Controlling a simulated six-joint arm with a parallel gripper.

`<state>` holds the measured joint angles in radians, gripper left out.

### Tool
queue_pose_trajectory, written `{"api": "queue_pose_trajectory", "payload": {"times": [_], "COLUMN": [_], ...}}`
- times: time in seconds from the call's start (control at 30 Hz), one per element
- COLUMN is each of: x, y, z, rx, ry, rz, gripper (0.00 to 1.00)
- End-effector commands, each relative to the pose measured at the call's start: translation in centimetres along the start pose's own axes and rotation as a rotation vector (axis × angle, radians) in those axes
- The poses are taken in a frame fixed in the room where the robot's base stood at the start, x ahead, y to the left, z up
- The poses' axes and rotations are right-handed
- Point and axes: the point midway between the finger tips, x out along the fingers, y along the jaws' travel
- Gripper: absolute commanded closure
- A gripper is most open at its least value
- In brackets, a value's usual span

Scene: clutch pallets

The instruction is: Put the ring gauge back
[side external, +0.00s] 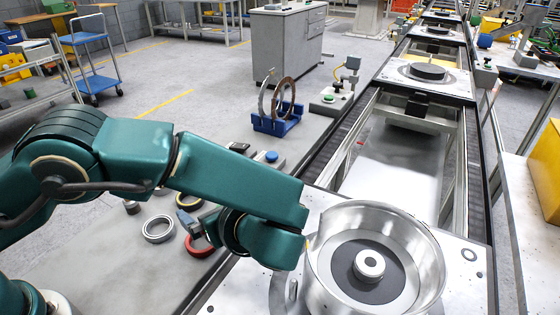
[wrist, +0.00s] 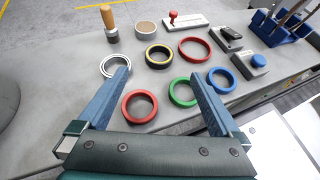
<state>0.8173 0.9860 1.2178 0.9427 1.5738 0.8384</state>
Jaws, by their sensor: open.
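Several rings lie flat on the grey bench, and I cannot tell which is the ring gauge. In the wrist view they are a pale steel ring (wrist: 104,67), a black-and-yellow ring (wrist: 149,62), a far red ring (wrist: 208,50), a near red ring (wrist: 128,114), a green ring (wrist: 173,97) and a blue ring (wrist: 211,83). My gripper (wrist: 158,77) is open and empty, its blue fingers spread above the rings. In the side view my gripper (side external: 188,222) is low over the bench, partly hidden by my arm, near the steel ring (side external: 147,236) and a red ring (side external: 191,250).
A blue rack (side external: 275,125) holds upright discs at the bench's far end. A large metal housing (side external: 425,255) sits on the conveyor side.

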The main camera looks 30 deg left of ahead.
Motion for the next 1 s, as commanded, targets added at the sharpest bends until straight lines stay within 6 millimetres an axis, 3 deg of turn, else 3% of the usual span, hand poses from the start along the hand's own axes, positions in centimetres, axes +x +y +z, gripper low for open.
{"api": "queue_pose_trajectory", "payload": {"times": [0.17,0.37,0.7,1.0], "x": [-0.9,-0.5,-1.1,-3.2], "y": [0.2,2.2,8.6,13.4], "z": [0.4,3.5,8.0,9.1], "rx": [-0.023,-0.237,-0.863,-1.482], "ry": [0.020,0.182,0.542,0.797], "rz": [0.010,0.095,0.311,0.487], "gripper": [0.00,0.00,0.00,0.00]}}
